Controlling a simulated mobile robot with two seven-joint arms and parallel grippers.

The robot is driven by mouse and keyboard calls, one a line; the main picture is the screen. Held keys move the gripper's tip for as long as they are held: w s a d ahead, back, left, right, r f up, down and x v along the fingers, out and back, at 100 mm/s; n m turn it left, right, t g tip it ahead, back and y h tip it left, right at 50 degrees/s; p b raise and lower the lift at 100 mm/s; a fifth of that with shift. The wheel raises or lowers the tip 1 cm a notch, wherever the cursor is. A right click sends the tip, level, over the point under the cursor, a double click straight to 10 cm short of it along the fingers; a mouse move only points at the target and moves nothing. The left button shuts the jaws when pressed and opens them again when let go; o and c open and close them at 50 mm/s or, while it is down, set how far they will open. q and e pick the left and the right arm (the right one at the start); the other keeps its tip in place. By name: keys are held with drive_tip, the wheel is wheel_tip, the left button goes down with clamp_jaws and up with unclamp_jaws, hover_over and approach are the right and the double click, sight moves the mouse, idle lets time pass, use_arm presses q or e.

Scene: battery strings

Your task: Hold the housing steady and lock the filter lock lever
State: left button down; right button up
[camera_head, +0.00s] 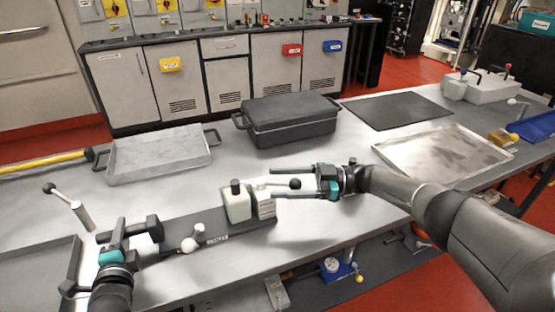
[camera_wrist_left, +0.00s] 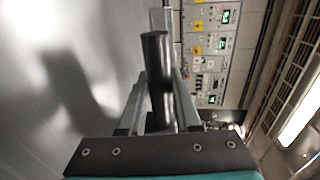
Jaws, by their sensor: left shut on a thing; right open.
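The housing is a pale block (camera_head: 237,205) on a long dark base plate (camera_head: 215,232) at the middle of the bench. A light lever with a black knob (camera_head: 295,184) extends right from the block's top. In the left wrist view this dark cylindrical handle (camera_wrist_left: 158,85) sits between the fingers. My right gripper (camera_head: 278,182) is open, its fingers pointing left on either side of the lever; contact cannot be told. A white ball knob (camera_head: 188,245) stands on the plate's front.
A grey tray (camera_head: 160,155) and a black lidded case (camera_head: 290,120) stand behind. A black mat (camera_head: 398,110) and a shallow metal tray (camera_head: 440,150) lie to the right. A loose-looking lever with a black knob (camera_head: 50,188) stands at left. Bare bench lies right of the plate.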

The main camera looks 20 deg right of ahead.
wheel_tip(320, 180, up, 9)
idle(0.6)
drive_tip(key=shift+r, duration=0.1)
drive_tip(key=shift+s, duration=0.15)
drive_tip(key=shift+c, duration=1.4)
drive_tip(key=shift+s+a+f, duration=0.15)
drive_tip(key=shift+a+f, duration=0.1)
drive_tip(key=shift+f, duration=0.2)
drive_tip(key=shift+c, duration=0.7)
drive_tip(key=s+a+f+t, duration=0.1)
drive_tip(key=s+a+f+n+t, duration=0.1)
drive_tip(key=f, duration=0.1)
drive_tip(key=shift+s+a+f, duration=0.1)
drive_tip(key=shift+s+f, duration=0.05)
drive_tip(key=shift+s, duration=0.25)
drive_tip(key=c, duration=0.6)
drive_tip(key=s+f+t, duration=0.1)
drive_tip(key=s+n+t, duration=0.1)
drive_tip(key=s+f, duration=0.1)
drive_tip(key=s, duration=0.1)
drive_tip(key=shift+f+t+h, duration=0.3)
drive_tip(key=shift+t+h, duration=0.1)
clamp_jaws()
drive_tip(key=s+d+f+n+t+h, duration=0.1)
drive_tip(key=s+d+n+t+h, duration=0.25)
drive_tip(key=s+d+h, duration=0.35)
drive_tip(key=w+a+f, duration=0.1)
drive_tip(key=w+a, duration=0.1)
drive_tip(key=w, duration=0.7)
drive_tip(key=shift+f, duration=0.25)
